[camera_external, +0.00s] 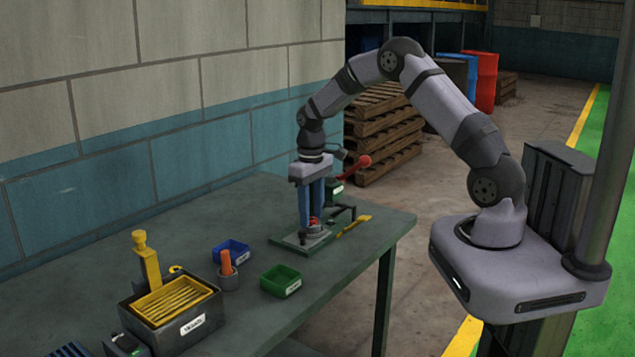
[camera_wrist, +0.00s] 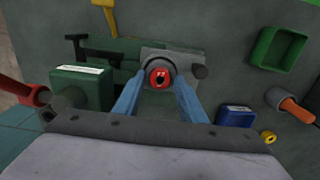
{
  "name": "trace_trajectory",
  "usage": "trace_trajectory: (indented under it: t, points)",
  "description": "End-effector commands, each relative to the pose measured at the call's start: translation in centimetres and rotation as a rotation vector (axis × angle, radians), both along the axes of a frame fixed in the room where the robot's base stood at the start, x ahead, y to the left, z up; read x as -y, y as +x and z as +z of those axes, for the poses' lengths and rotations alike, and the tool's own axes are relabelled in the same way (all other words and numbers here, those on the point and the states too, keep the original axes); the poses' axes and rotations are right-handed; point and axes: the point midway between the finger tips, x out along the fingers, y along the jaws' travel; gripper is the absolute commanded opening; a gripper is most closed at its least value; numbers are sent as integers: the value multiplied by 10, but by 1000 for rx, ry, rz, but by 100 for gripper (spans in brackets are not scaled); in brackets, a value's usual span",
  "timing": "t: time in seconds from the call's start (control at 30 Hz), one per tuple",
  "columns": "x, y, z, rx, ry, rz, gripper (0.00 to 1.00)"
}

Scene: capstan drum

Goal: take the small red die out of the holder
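A gap shows between each finger and the die, so the gripper looks open and empty. In the external view the gripper (camera_external: 311,222) is low over the plate, and the fingers hide part of the holder.
A green press with a red-knobbed lever (camera_external: 362,162) stands close behind my gripper. A yellow strip (camera_external: 354,226) lies to its right. A blue bin (camera_external: 231,253), green bin (camera_external: 281,280), orange-handled tool (camera_external: 226,263) and grey box (camera_external: 174,336) stand toward the front left.

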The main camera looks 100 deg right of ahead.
Motion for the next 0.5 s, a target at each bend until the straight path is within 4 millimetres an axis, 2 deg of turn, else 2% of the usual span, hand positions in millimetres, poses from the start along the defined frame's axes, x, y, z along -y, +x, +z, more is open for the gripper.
trace_trajectory:
  t: [0.2, 0.23, 0.37, 0.5]
  points:
    - [0, 0, 0, 0, 0, 0, 38]
    - [0, 0, 0, 0, 0, 0, 35]
    - [0, 0, 0, 0, 0, 0, 4]
    - [0, 0, 0, 1, -1, 0, 4]
